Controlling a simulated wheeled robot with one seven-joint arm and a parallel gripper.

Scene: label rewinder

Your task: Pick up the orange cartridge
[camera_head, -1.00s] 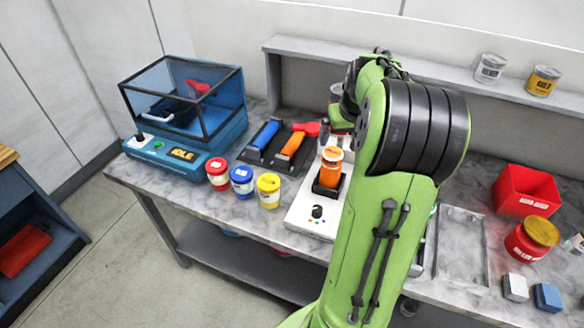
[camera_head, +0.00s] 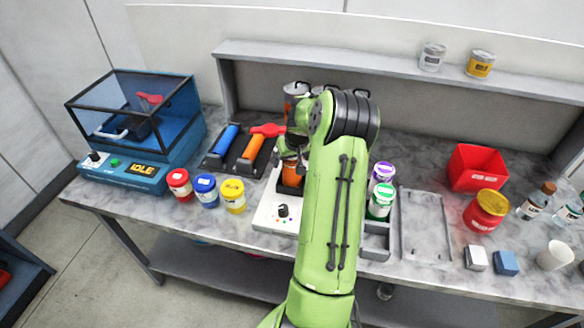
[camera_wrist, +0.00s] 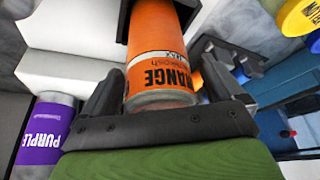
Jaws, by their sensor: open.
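The orange cartridge (camera_head: 291,174) stands in a dark holder on a white device (camera_head: 268,214) with a knob, left of my arm. My gripper covers its top in the head view. In the wrist view the orange cartridge (camera_wrist: 160,55), labelled "ORANGE", lies between the two dark fingers of my gripper (camera_wrist: 160,88). The fingers are open, one on either side of it. I cannot tell whether either finger touches it.
Red (camera_head: 179,185), blue (camera_head: 206,190) and yellow (camera_head: 232,196) jars stand left of the device. Purple-capped (camera_head: 383,172) and green-capped (camera_head: 381,202) jars stand right of my arm. Behind lie blue (camera_head: 227,138) and orange (camera_head: 254,146) rollers. A red bin (camera_head: 476,167) is at right.

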